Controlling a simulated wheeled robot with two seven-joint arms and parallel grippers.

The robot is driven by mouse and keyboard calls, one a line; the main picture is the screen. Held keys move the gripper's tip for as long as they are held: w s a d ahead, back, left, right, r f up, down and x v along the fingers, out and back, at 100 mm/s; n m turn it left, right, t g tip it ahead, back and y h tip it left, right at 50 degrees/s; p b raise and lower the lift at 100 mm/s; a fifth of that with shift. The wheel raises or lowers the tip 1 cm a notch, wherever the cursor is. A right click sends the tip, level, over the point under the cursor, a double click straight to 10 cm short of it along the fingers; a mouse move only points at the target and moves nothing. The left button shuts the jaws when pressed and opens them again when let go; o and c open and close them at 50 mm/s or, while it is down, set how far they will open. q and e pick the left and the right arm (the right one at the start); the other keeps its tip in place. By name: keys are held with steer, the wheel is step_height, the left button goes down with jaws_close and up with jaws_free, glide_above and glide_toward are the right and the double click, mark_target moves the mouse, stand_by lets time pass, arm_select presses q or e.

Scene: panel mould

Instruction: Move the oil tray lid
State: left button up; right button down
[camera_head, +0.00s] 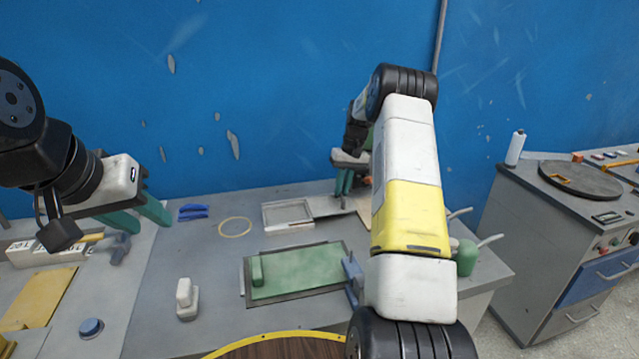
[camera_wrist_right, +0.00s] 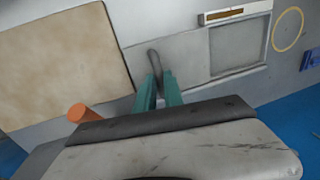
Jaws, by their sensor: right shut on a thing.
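The oil tray lid is a flat grey plate (camera_head: 325,206) at the back of the bench, right of a shallow pale-rimmed tray (camera_head: 264,217). In the right wrist view the lid (camera_wrist_right: 192,62) lies beside the tray's open grey inside (camera_wrist_right: 240,45); whether their edges overlap is unclear. My right gripper (camera_head: 345,184) points down over the lid, its teal fingers (camera_wrist_right: 158,88) shut on the lid's dark upright handle (camera_wrist_right: 154,60). My right arm hides part of this area in the head view. My left gripper (camera_head: 138,217) is open and empty above the bench's left side.
A beige board (camera_wrist_right: 65,60) lies beside the lid, with an orange cylinder (camera_wrist_right: 84,113) near it. A yellow ring (camera_head: 235,227), blue clips (camera_head: 193,212) and a green panel (camera_head: 310,268) lie on the bench. A hammer (camera_head: 116,247) lies left.

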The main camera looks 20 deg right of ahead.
steer(key=shift+d+r, duration=0.1)
steer(key=shift+d, duration=0.2)
steer(key=c, duration=1.5)
jaws_free()
steer(key=shift+o, duration=0.2)
steer(key=v, duration=0.7)
steer(key=shift+r, duration=0.4)
